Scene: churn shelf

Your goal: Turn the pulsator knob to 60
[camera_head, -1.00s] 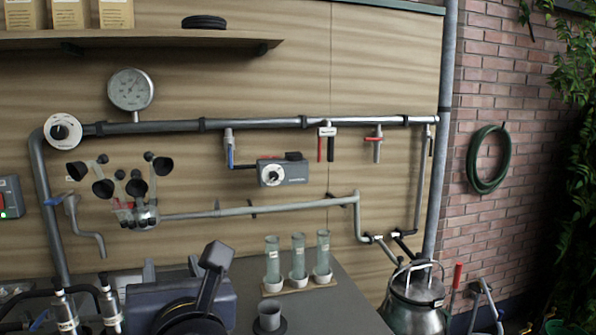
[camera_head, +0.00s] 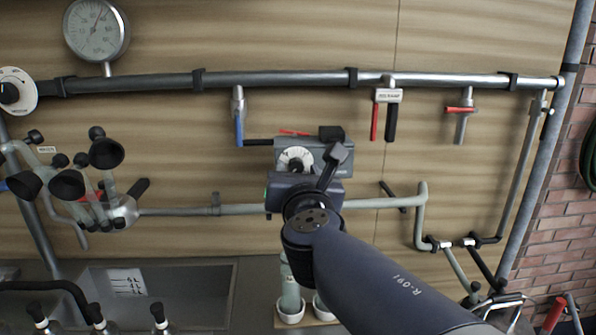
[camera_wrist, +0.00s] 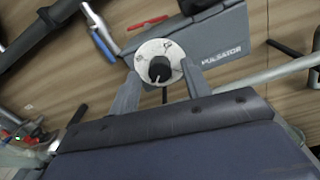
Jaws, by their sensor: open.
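The pulsator is a grey box (camera_head: 327,150) with a white round dial (camera_head: 295,158) on its front, mounted on the wall under the long pipe. In the wrist view the box (camera_wrist: 222,40) reads PULSATOR, and its black knob (camera_wrist: 159,69) stands in the middle of the white dial (camera_wrist: 165,49). The scale and setting are too small to read. My gripper (camera_wrist: 160,72) is open, with one finger on each side of the dial and knob. Contact cannot be told. In the head view my gripper and wrist partly cover the box's lower part.
The long pipe (camera_head: 270,80) runs above the pulsator, with a blue-handled valve (camera_head: 238,118) to its left. A lower pipe (camera_head: 170,211) passes behind my wrist. A milking cluster (camera_head: 85,180) hangs at left. Tubes (camera_head: 290,290) stand below, partly hidden.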

